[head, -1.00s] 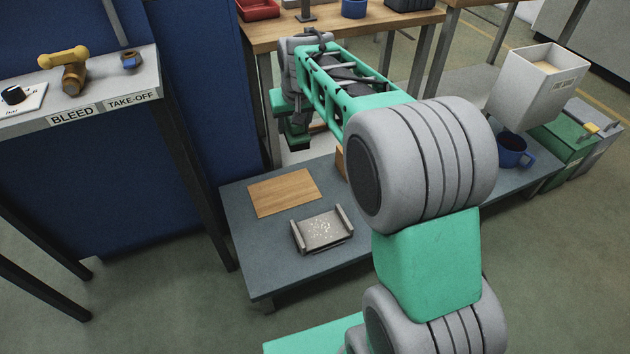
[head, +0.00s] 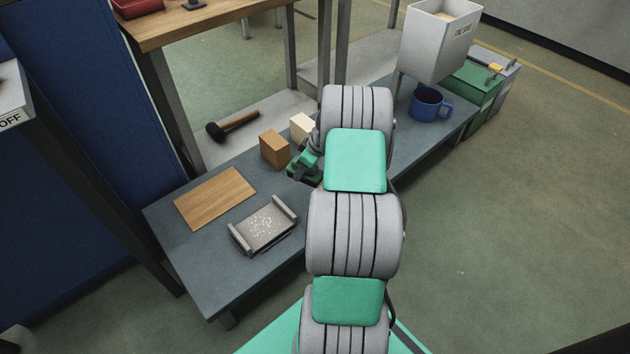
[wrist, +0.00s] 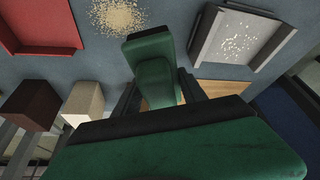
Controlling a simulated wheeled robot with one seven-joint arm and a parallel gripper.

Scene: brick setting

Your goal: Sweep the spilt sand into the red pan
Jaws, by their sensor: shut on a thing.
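My gripper (wrist: 160,92) points down over the low grey bench, its dark fingers shut on a dark green thing, which I take for a brush (wrist: 150,62). Its underside is hidden. In the head view my gripper (head: 303,168) is partly behind my arm. The spilt sand (wrist: 118,15) is a tan patch at the top of the wrist view, up and left of the brush and apart from it in the picture. The red pan (wrist: 42,45) lies left of the sand in the wrist view. In the head view my arm hides sand and pan.
A grey tray (head: 263,228) with raised sides and pale specks sits near a wooden board (head: 214,197). A brown block (head: 274,150) and a cream block (head: 301,126) stand beyond. A blue mug (head: 427,104) and a white bin (head: 440,40) are to the right.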

